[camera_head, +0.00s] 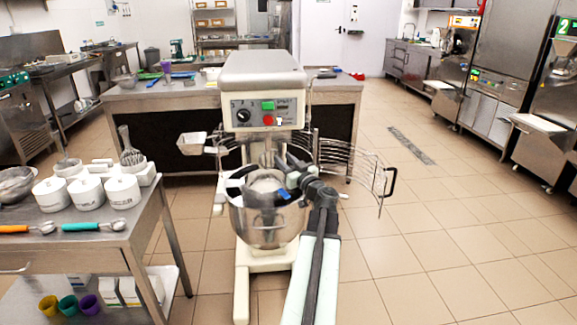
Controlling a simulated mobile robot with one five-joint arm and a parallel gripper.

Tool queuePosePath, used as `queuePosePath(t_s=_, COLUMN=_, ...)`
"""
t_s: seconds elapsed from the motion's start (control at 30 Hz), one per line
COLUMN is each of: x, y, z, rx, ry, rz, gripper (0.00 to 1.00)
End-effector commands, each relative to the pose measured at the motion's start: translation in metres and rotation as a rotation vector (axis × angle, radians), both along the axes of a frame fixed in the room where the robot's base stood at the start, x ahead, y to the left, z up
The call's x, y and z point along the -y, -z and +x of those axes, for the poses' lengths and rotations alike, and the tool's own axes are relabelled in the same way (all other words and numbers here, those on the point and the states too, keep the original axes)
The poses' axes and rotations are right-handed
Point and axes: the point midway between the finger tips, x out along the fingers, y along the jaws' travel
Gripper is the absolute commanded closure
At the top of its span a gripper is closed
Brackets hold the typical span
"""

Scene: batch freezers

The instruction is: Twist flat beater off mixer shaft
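The floor mixer (263,85) stands in the middle of the view, with a control panel of green and red buttons and a black knob. Its shaft (266,152) comes down from the head above the steel bowl (268,230). My arm reaches in from the bottom, and my gripper (262,192) is at the bowl's mouth, below the shaft. The gripper's dark parts cover much of the bowl's opening. I cannot make out the flat beater clearly, nor whether the fingers touch or hold it.
The wire guard (352,165) is swung out to the right, with a black handle (391,181). A steel table (80,235) with white tubs and scoops stands at the left. A steel counter (335,95) is behind the mixer. Tiled floor at the right is clear.

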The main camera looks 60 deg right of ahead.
Motion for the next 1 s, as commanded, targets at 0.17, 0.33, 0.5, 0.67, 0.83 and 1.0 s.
queuePosePath(t_s=0.17, x=0.014, y=-0.004, z=0.024, rx=0.0, ry=-0.002, rz=0.0, gripper=0.67)
queuePosePath(t_s=0.33, x=0.024, y=-0.007, z=0.045, rx=-0.001, ry=-0.002, rz=0.0, gripper=0.67)
queuePosePath(t_s=0.5, x=0.035, y=-0.009, z=0.066, rx=-0.001, ry=-0.004, rz=0.001, gripper=0.67)
queuePosePath(t_s=0.67, x=0.045, y=-0.012, z=0.084, rx=0.0, ry=-0.003, rz=0.001, gripper=0.67)
queuePosePath(t_s=0.83, x=0.051, y=-0.013, z=0.096, rx=0.0, ry=-0.003, rz=0.001, gripper=0.67)
queuePosePath(t_s=1.0, x=0.053, y=-0.013, z=0.101, rx=0.0, ry=-0.002, rz=0.001, gripper=0.67)
